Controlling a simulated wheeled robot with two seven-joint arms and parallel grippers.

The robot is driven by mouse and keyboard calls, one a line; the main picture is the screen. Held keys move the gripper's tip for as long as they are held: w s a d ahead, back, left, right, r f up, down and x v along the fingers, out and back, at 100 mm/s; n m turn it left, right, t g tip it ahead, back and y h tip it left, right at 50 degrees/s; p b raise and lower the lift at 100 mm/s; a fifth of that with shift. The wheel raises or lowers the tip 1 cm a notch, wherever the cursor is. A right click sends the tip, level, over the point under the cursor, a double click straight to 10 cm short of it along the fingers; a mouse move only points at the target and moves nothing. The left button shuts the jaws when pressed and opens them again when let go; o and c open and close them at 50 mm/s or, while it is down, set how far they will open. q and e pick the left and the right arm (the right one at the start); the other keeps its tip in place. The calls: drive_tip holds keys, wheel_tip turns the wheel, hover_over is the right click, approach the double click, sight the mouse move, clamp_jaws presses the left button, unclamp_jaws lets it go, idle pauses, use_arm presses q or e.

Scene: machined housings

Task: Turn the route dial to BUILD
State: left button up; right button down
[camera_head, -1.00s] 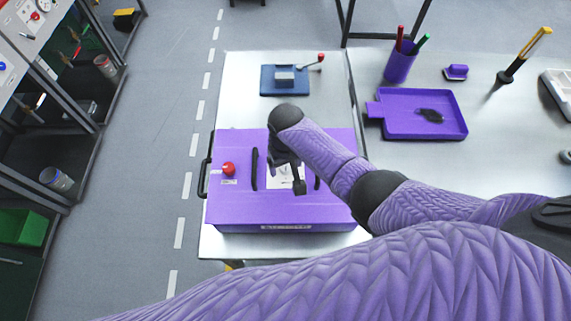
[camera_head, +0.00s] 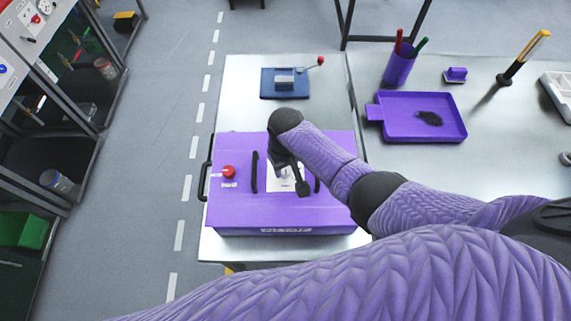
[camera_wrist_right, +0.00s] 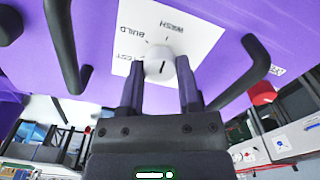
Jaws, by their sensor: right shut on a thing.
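The route dial (camera_wrist_right: 158,66) is a round white knob on a white label plate (camera_wrist_right: 190,28) in the right wrist view. The plate carries the words TEST, BUILD and WASH around the knob. I cannot read clearly which word the dial points at. My right gripper (camera_wrist_right: 161,78) is shut on the knob, one finger on each side. In the head view my right gripper (camera_head: 298,184) reaches down over the plate (camera_head: 282,178) on the purple housing (camera_head: 236,205), and hides the dial. My left gripper is not in view.
Two black handles flank the plate; one (camera_head: 255,171) is left of it. A red button (camera_head: 229,172) sits farther left on the housing. A blue lever fixture (camera_head: 285,82) stands behind. A purple tray (camera_head: 385,129) and pen cup (camera_head: 399,66) are on the right table.

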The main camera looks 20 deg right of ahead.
drive_tip(key=n+p, duration=0.1)
drive_tip(key=n, duration=0.9)
drive_tip(key=shift+n+p, duration=0.3)
drive_tip(key=shift+p, duration=0.05)
drive_tip(key=shift+n, duration=0.3)
drive_tip(key=shift+c, duration=1.4)
unclamp_jaws()
wheel_tip(320, 180, up, 10)
drive_tip(key=p, duration=0.4)
